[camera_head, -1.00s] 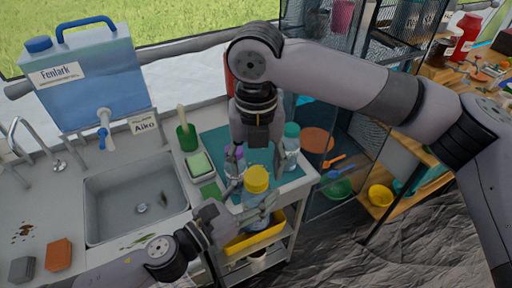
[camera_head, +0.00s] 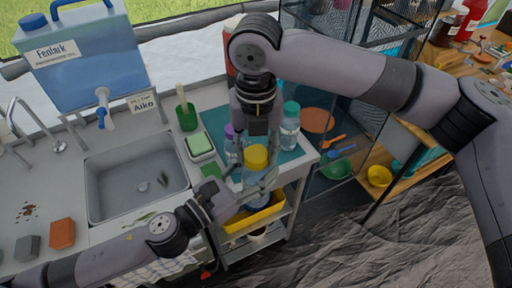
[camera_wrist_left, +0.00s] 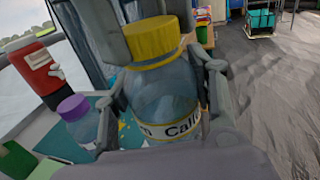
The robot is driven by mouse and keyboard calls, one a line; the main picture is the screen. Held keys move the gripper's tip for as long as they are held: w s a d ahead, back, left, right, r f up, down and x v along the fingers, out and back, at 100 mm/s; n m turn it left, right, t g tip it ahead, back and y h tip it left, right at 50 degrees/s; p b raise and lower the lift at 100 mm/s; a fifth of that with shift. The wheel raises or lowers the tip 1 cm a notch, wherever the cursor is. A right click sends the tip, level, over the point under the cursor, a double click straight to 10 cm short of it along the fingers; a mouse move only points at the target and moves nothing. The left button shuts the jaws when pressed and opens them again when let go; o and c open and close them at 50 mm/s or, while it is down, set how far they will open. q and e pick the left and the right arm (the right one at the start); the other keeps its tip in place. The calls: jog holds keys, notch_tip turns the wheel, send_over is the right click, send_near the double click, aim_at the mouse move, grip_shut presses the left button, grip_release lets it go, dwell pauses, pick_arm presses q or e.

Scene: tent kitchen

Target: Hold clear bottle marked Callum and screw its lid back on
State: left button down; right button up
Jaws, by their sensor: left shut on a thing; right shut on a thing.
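The clear bottle (camera_wrist_left: 165,95) has a pale label that reads "Call…", the rest being hidden, and a yellow lid (camera_wrist_left: 152,42) on its neck. In the head view the yellow lid (camera_head: 256,157) shows above the front edge of the drying area. My left gripper (camera_head: 247,190) is shut on the bottle's body, one finger on each side; its fingers also show in the left wrist view (camera_wrist_left: 165,100). My right gripper (camera_head: 257,140) comes down from above and is shut on the yellow lid. The lid's lower rim is close to the bottle's shoulder; the thread is hidden.
A purple-lidded bottle (camera_wrist_left: 75,118) stands close behind on the teal mat (camera_head: 216,122). A teal-lidded bottle (camera_head: 290,122) stands to the right. The sink (camera_head: 135,185) is left, and a yellow bin (camera_head: 250,218) is below. Dark floor is open at right.

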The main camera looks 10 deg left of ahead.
jog(key=c, duration=0.5)
jog(key=m, duration=1.8)
jog(key=shift+m, duration=0.3)
jog(key=m, duration=0.6)
jog(key=shift+f, duration=0.1)
jog(key=m, duration=1.3)
jog(key=o, duration=1.4)
jog(key=shift+c, duration=0.2)
notch_tip(320, 180, up, 12)
